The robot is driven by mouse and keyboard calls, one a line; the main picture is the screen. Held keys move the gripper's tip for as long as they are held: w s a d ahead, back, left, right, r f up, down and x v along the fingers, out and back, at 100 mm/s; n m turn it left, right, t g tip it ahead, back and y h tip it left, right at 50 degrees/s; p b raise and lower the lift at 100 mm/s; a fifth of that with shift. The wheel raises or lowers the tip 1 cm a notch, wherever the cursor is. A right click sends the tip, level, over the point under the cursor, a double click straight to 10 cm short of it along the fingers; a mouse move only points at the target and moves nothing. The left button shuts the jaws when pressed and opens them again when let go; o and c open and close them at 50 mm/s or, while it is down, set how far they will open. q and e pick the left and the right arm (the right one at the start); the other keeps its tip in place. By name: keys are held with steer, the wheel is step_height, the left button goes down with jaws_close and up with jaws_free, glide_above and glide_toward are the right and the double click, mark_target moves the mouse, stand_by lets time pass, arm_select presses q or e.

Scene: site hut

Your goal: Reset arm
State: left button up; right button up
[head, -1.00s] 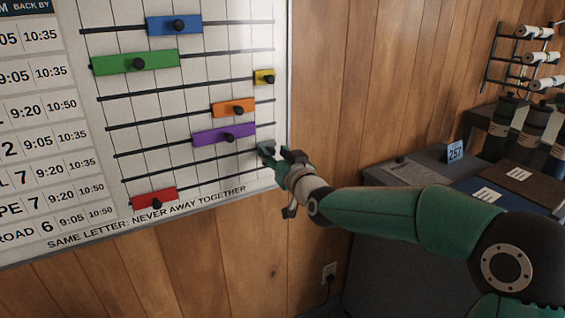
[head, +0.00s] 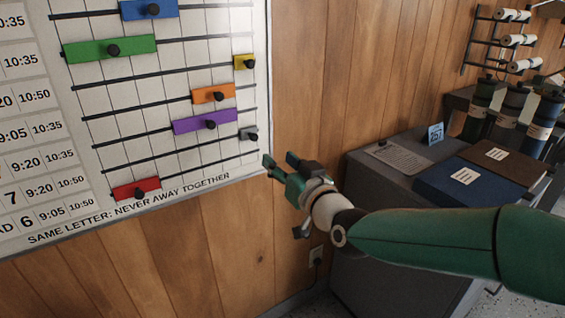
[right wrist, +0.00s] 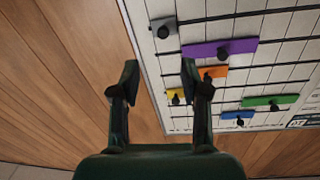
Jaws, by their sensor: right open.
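My right gripper (head: 281,163) is open and empty, just off the lower right corner of the wall board (head: 215,172). In the right wrist view its two fingers (right wrist: 159,75) stand apart with nothing between them. A small grey slider (head: 248,133) sits on a rail at the board's right edge, apart from the fingers; it also shows in the right wrist view (right wrist: 163,28). My right arm reaches in from the right. My left gripper is not in view.
The board also carries purple (head: 205,122), orange (head: 213,94), yellow (head: 244,62), green (head: 110,47), blue (head: 149,10) and red (head: 136,189) sliders. A grey cabinet (head: 375,235) with binders (head: 462,183) stands at right, near my arm. Bare wood wall lies between.

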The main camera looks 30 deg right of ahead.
stand_by(0.3)
steer(key=a+f+n+g+y, duration=0.15)
steer(key=a+f+g, duration=0.25)
steer(key=f, duration=1.1)
steer(key=a+f+g+y, duration=0.2)
steer(key=a+f+g, duration=0.15)
steer(key=f, duration=1.25)
steer(key=s+a+f+g+y, duration=0.1)
steer(key=s+a+f+g, duration=0.45)
steer(key=s+f, duration=0.55)
steer(key=s+a+f+g+y, duration=0.1)
steer(key=s+a+f+g, duration=0.4)
steer(key=s+f, duration=0.55)
step_height(320, 180, up, 22)
steer(key=s+p, duration=0.1)
steer(key=p, duration=2)
steer(key=shift+s+a+f+m+t, duration=0.15)
steer(key=shift+s+a+m+t, duration=0.2)
steer(key=shift+a, duration=0.1)
